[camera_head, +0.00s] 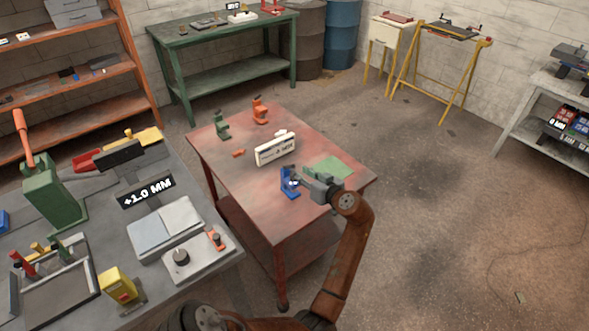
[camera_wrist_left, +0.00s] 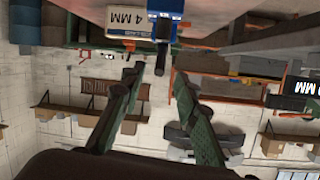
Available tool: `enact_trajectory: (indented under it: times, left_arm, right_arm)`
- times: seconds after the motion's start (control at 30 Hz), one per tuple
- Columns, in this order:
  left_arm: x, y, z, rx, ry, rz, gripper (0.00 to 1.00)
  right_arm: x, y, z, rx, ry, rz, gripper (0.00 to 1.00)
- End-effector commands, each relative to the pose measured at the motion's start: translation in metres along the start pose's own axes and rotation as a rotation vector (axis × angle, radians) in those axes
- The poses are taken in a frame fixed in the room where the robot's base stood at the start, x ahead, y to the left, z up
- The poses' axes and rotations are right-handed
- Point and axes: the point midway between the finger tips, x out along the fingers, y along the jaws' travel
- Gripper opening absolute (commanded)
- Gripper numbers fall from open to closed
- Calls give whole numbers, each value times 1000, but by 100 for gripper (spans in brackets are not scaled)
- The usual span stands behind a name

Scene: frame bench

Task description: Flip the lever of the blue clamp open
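The blue clamp (camera_head: 288,183) stands on the red table (camera_head: 226,163), near its right front edge. In the left wrist view, which looks upside down, the blue clamp (camera_wrist_left: 166,18) is at the top edge, mostly cut off. A dark bar on it, which looks like its lever (camera_wrist_left: 161,60), points down between my fingertips. My left gripper (camera_head: 305,184) is just right of the clamp. In the left wrist view my left gripper (camera_wrist_left: 157,78) is open, with a gap on both sides of the bar. My right gripper is not in view.
A white sign (camera_head: 275,149) stands behind the clamp, and a green mat (camera_head: 333,166) lies behind my gripper. A green clamp (camera_head: 222,126), an orange clamp (camera_head: 260,111) and a small orange piece (camera_head: 238,153) are farther back. A grey bench (camera_head: 92,209) with tools is at left.

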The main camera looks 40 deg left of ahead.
Motion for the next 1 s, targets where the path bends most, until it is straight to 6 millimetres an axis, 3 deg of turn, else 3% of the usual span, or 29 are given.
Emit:
enact_trajectory:
  times: [0.1, 0.33, 1.0]
  left_arm:
    - [-24, 0, 1, 1, -1, 1, 29]
    - [-50, 0, 1, 1, -1, 0, 29]
    - [-55, 0, 0, 1, 0, -1, 29]
  right_arm:
    - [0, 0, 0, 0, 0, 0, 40]
    - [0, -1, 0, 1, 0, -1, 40]
    - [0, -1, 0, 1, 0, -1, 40]
